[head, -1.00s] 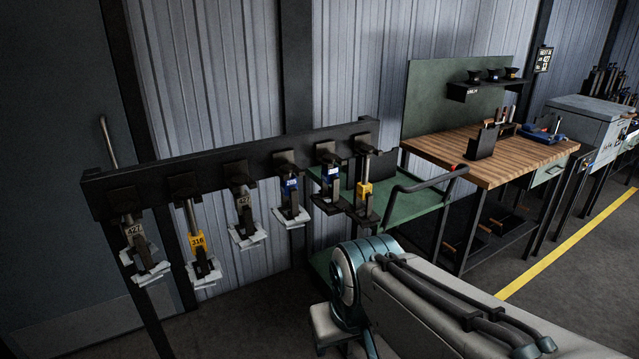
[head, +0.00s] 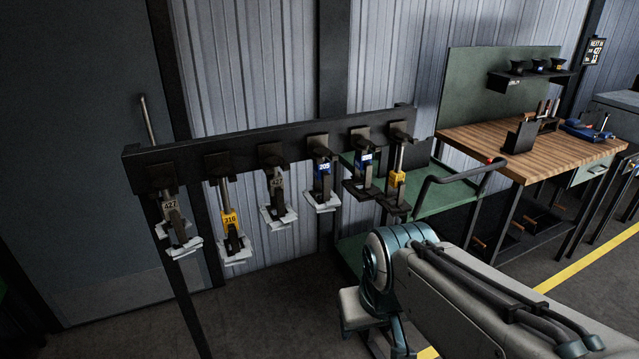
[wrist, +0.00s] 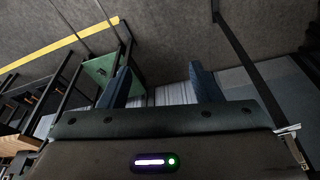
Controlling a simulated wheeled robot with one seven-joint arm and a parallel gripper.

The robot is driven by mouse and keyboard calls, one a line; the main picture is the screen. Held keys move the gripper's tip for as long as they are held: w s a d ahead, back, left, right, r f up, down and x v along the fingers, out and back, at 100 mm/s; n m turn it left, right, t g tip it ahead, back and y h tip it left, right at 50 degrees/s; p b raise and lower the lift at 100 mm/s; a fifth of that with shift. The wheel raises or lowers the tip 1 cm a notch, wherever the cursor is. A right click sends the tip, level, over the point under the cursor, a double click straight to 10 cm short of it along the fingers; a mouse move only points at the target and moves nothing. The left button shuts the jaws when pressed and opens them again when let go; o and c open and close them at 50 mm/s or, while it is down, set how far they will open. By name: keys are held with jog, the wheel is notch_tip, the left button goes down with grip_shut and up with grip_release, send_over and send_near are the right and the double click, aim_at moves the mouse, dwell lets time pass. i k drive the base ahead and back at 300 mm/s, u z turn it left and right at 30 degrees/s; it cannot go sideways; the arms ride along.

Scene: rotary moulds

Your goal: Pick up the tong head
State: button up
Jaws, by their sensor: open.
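Several tong heads hang in a row from a dark wall rack (head: 270,140) in the head view. From left they are a grey-tagged 427 head (head: 172,218), a yellow-tagged 316 head (head: 231,232), another grey-tagged 427 head (head: 277,200), a blue-tagged 205 head (head: 322,185), a blue-tagged head (head: 363,173) and a yellow-tagged head (head: 397,183). The last two have dark jaws; the others have pale plates. My gripper (wrist: 161,88) is open and empty in the wrist view, with two blue fingers apart. It is not visible in the head view.
A green cart (head: 452,208) with a dark handle stands right of the rack. Behind it is a wooden workbench (head: 540,153) with a dark holder (head: 520,135) and tools. A yellow floor line (head: 590,255) runs at right. A pale metal part (wrist: 288,131) shows at the wrist view's right edge.

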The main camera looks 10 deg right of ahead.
aim_at(229, 217)
jog(key=u, duration=2.5)
jog(key=i, duration=1.6)
jog(key=z, duration=2.7)
